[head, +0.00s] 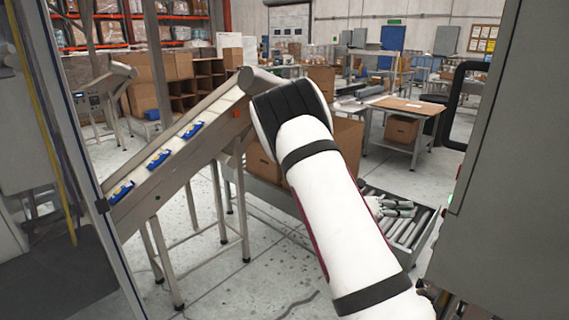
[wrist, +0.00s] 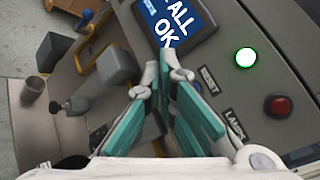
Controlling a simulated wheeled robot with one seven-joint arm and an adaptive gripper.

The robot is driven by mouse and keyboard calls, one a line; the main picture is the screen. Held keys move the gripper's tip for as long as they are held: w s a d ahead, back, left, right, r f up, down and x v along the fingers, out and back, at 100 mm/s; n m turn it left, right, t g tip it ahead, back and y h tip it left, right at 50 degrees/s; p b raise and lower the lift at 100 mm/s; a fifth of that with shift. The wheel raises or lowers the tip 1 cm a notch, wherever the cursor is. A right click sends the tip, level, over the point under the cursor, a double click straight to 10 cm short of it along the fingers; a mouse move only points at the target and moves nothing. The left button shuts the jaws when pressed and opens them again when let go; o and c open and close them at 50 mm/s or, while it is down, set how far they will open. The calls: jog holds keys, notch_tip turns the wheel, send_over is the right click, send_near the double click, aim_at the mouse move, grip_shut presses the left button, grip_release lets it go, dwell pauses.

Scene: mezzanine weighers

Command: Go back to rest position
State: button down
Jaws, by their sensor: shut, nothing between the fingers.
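My gripper (head: 395,208) shows small in the head view, right of my white arm, with its fingers pointing right toward the grey cabinet (head: 505,130). In the wrist view its teal-padded fingers (wrist: 164,80) are shut with nothing between them. They are in front of a grey control panel (wrist: 230,65). Whether a fingertip touches the panel cannot be told.
A sloping conveyor (head: 185,150) with several blue packs stands left. A roller conveyor (head: 412,232) runs behind my arm, with cardboard boxes (head: 262,165) near it. A worktable (head: 408,106) stands farther back. Open floor (head: 215,270) shows at lower left.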

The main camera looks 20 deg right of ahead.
jog(key=s+a+r+m+t+y, duration=0.3)
jog(key=a+m, duration=0.4)
jog(key=a, duration=0.5)
jog(key=s+a+r+m+t+y, duration=0.4)
jog(key=s+a+r+m+y, duration=0.2)
jog(key=a, duration=0.6)
jog(key=s+a+r+m+t+y, duration=0.4)
jog(key=s+a+m+y, duration=0.3)
jog(key=a+m, duration=0.3)
jog(key=s+a+r, duration=0.1)
jog(key=a, duration=0.1)
jog(key=shift+s+a+r, duration=0.2)
jog(key=shift+a, duration=0.1)
